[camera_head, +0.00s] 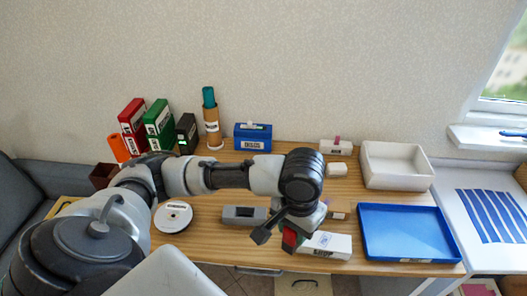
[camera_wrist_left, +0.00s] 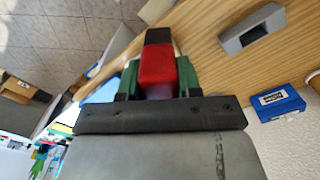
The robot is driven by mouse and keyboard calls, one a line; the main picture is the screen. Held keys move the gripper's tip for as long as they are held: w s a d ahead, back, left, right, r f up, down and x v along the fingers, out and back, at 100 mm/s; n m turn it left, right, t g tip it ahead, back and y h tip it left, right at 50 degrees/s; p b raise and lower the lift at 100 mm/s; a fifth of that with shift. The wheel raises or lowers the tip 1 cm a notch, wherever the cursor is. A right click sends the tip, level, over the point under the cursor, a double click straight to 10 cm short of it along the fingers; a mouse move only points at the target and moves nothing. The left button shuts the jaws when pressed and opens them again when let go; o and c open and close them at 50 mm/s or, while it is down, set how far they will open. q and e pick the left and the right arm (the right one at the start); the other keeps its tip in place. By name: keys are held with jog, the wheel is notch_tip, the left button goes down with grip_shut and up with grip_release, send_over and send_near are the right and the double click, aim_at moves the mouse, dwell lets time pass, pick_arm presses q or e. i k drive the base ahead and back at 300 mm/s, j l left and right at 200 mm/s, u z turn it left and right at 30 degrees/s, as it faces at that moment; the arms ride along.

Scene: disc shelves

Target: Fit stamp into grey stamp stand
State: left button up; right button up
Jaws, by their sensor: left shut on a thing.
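My left gripper (camera_head: 293,240) is shut on a red stamp with a black end. The stamp (camera_wrist_left: 158,66) shows between the green fingers in the left wrist view, its black end pointing away from the palm. The grey stamp stand (camera_head: 236,215) is a low grey block with a dark opening, near the front of the wooden table. It also shows at the upper right of the left wrist view (camera_wrist_left: 270,24). The held stamp is to the right of the stand and apart from it, near the front edge. My right gripper is not in view.
A white labelled box (camera_head: 328,246) is right beside the gripper. A blue tray (camera_head: 405,258) and a white bin (camera_head: 396,180) stand to the right. A white disc (camera_head: 173,217) lies left of the stand. Binders, a brown tube (camera_head: 212,128) and a blue box (camera_head: 253,138) line the back.

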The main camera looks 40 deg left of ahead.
aim_at(245, 216)
jog(key=i+l+u, duration=0.25)
jog(key=i+l, duration=0.2)
jog(key=l, duration=0.25)
jog(key=i+l+u, duration=0.15)
jog(key=l, duration=0.2)
jog(key=u, duration=0.9)
jog(key=i+l, duration=0.05)
